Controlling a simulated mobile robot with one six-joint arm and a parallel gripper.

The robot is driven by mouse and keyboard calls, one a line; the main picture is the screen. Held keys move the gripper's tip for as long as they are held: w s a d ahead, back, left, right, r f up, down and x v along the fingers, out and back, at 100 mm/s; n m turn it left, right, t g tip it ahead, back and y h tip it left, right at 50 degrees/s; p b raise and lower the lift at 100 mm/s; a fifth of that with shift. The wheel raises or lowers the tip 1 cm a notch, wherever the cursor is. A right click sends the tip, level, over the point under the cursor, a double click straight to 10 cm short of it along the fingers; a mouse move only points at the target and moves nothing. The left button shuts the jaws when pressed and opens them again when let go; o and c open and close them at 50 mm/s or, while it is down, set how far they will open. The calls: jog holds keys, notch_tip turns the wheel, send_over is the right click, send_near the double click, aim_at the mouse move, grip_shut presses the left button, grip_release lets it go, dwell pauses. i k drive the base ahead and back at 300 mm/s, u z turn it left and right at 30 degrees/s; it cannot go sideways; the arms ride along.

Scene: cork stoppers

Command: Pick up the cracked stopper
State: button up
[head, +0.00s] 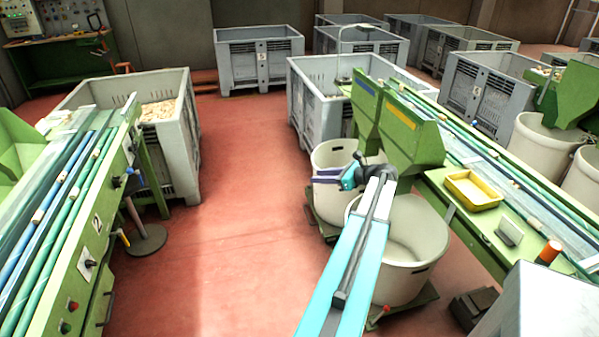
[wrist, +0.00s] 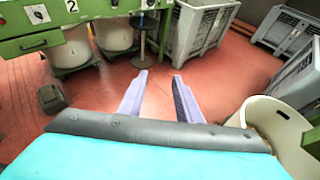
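Several small cork stoppers lie along the lanes of the left sorting machine (head: 75,193) in the head view, one of them a pale stopper (head: 37,215). They are too small to tell whether any is cracked. My gripper (head: 316,176) is in the middle of the head view, over or near a white tub, and points left. In the wrist view my gripper (wrist: 160,76) shows two purple fingers standing apart, with only red floor between them. It is open and empty, well away from the left machine.
A grey crate (head: 180,148) holding many pale corks stands behind the left machine. White tubs (head: 420,225) stand by the right green machine (head: 465,222), which carries a yellow tray (head: 472,190). Open red floor (head: 235,210) lies between the machines. More grey crates (head: 258,57) stand behind.

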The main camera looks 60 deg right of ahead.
aim_at(96, 152)
jog(key=z, duration=0.85)
jog(key=i, duration=2.05)
jog(key=z, duration=1.55)
jog(key=k, duration=0.1)
jog(key=u, duration=3)
